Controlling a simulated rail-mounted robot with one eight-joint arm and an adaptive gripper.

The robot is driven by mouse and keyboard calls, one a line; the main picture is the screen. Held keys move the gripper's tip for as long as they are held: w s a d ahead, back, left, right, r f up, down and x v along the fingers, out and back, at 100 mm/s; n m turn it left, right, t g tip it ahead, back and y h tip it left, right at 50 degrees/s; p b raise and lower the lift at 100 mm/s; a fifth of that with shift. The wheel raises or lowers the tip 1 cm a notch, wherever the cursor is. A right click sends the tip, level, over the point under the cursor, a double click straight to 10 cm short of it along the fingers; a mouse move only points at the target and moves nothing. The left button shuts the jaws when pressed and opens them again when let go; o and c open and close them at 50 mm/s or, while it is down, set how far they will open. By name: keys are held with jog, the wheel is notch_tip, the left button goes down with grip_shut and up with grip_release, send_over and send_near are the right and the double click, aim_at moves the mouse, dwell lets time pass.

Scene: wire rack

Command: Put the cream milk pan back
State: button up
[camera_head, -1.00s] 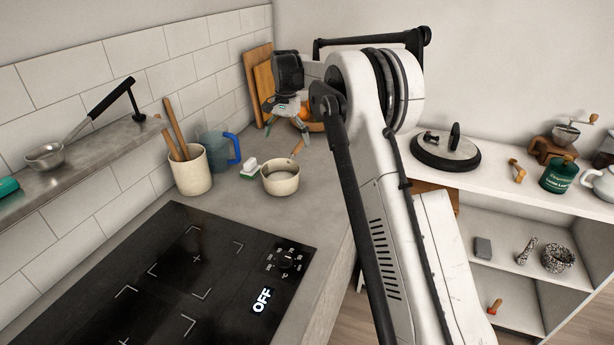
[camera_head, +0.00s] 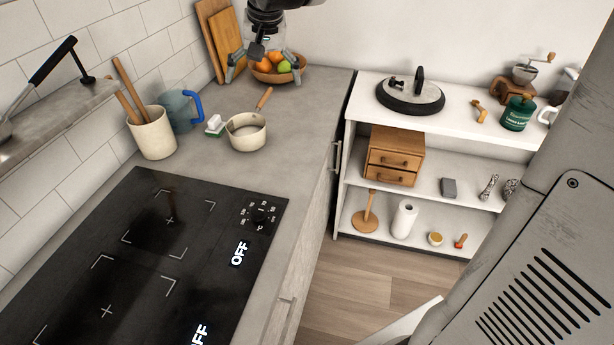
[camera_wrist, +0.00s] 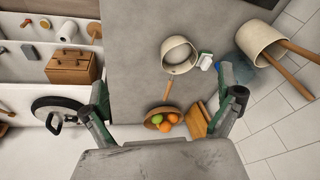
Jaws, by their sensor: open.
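My gripper (camera_head: 264,72) is open and empty over the back of the counter, in front of the fruit bowl and apart from the pan. Its two green-and-black fingers are spread wide in the wrist view (camera_wrist: 168,98).
A fruit bowl (camera_head: 263,76) is behind the pan. Beside the pan are a green-and-white sponge (camera_head: 214,126), a blue-handled jug (camera_head: 178,111) and a utensil crock (camera_head: 153,135). The black hob (camera_head: 140,250) fills the near counter. A white shelf unit (camera_head: 360,103) stands to the right.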

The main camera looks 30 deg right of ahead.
jog(key=s+f+n+t, duration=0.2)
jog(key=s+f, duration=0.2)
jog(key=s, duration=0.9)
jog(key=s+a+f+n+t, duration=0.1)
jog(key=s+f, duration=0.4)
jog(key=s, duration=0.7)
jog(key=shift+s+n+t, duration=0.35)
jog(key=shift+n+t, duration=0.05)
jog(key=shift+n, duration=0.1)
jog(key=shift+f, duration=0.1)
jog(key=shift+f+b, duration=0.95)
jog(key=shift+b, duration=0.1)
